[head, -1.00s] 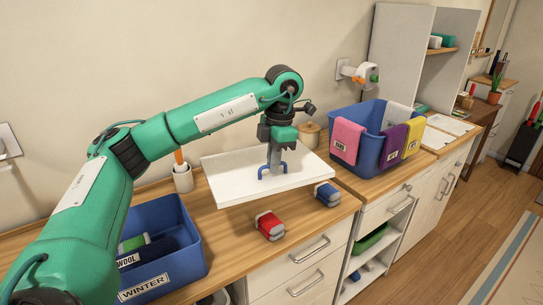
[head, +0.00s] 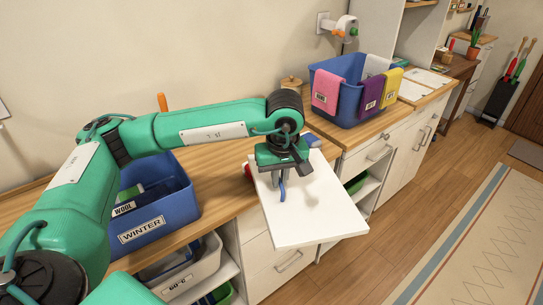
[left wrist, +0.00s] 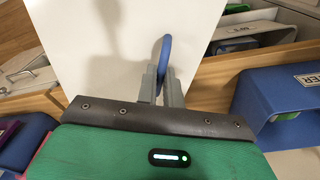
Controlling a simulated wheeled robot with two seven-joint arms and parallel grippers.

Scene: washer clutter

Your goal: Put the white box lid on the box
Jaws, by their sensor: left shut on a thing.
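The white lid (head: 325,215) is a flat panel with a blue handle (head: 283,190). My left gripper (head: 280,182) is shut on that handle and holds the lid out over the counter's front edge, slightly tilted. In the left wrist view the lid (left wrist: 95,45) fills the upper left, with the blue handle (left wrist: 164,58) between the fingers (left wrist: 165,88). A white open box (head: 187,275) with a "60°C" label sits in the shelf under the counter, partly hidden by my arm. It shows at the upper right in the left wrist view (left wrist: 245,32). My right gripper is not in view.
A blue bin (head: 160,226) labelled WINTER stands on the counter at left. A blue bin (head: 345,112) with pink, purple and yellow cloths stands at the back right. A red item (head: 248,172) and a blue item (head: 312,140) are partly hidden behind the lid and gripper.

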